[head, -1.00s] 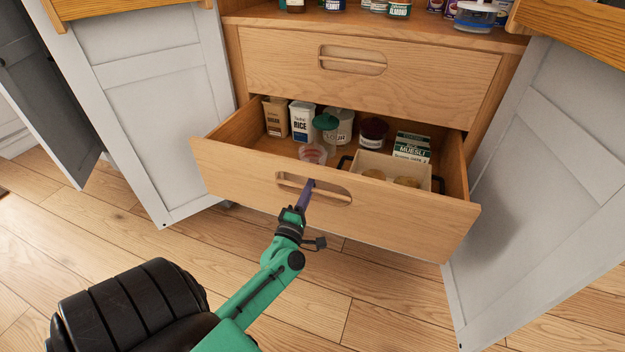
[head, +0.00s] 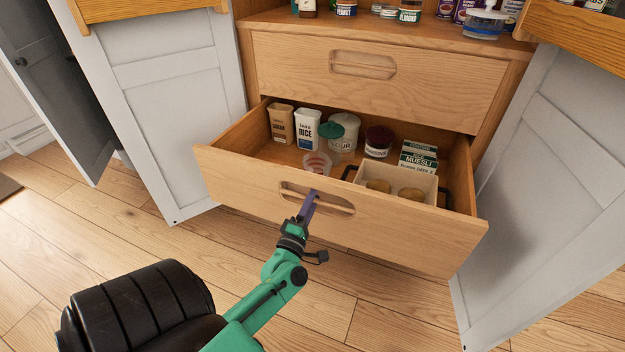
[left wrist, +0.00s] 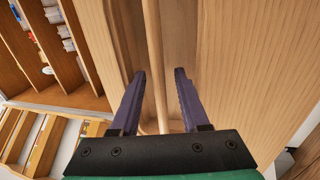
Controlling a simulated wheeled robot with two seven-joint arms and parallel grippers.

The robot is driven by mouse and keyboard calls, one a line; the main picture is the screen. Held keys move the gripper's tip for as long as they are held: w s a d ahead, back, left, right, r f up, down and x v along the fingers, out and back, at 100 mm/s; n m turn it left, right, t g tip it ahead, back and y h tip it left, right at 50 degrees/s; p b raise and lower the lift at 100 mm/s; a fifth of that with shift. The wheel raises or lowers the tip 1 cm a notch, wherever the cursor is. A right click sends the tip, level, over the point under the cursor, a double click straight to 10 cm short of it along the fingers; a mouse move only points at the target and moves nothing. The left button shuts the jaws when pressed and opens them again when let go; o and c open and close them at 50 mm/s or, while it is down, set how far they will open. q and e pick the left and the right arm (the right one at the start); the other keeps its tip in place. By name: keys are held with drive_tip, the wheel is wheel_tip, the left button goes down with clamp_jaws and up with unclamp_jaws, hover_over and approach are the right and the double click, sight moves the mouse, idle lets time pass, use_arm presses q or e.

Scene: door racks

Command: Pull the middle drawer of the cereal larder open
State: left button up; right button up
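The cereal larder's wooden drawer (head: 400,228), below a shut upper drawer, is pulled well out and shows its contents. I take it for the middle one; nothing below it can be made out. Its front has a recessed slot with a wooden handle bar (head: 330,204). My left gripper (head: 312,194) has its purple fingers in this slot. In the left wrist view the handle bar (left wrist: 153,45) runs between the two fingers of the gripper (left wrist: 160,72), which stand apart with gaps beside the bar. My right gripper is not in view.
The shut upper drawer (head: 430,85) sits above. The open drawer holds a rice box (head: 306,128), a muesli box (head: 418,156), jars, a cup and a tray (head: 400,190). Grey doors stand open at left (head: 170,110) and right (head: 545,180). The wooden floor in front is clear.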

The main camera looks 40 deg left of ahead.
use_arm(q)
drive_tip(key=shift+s, duration=0.1)
drive_tip(key=v, duration=1.4)
drive_tip(key=shift+s, duration=0.15)
drive_tip(key=shift+d, duration=0.1)
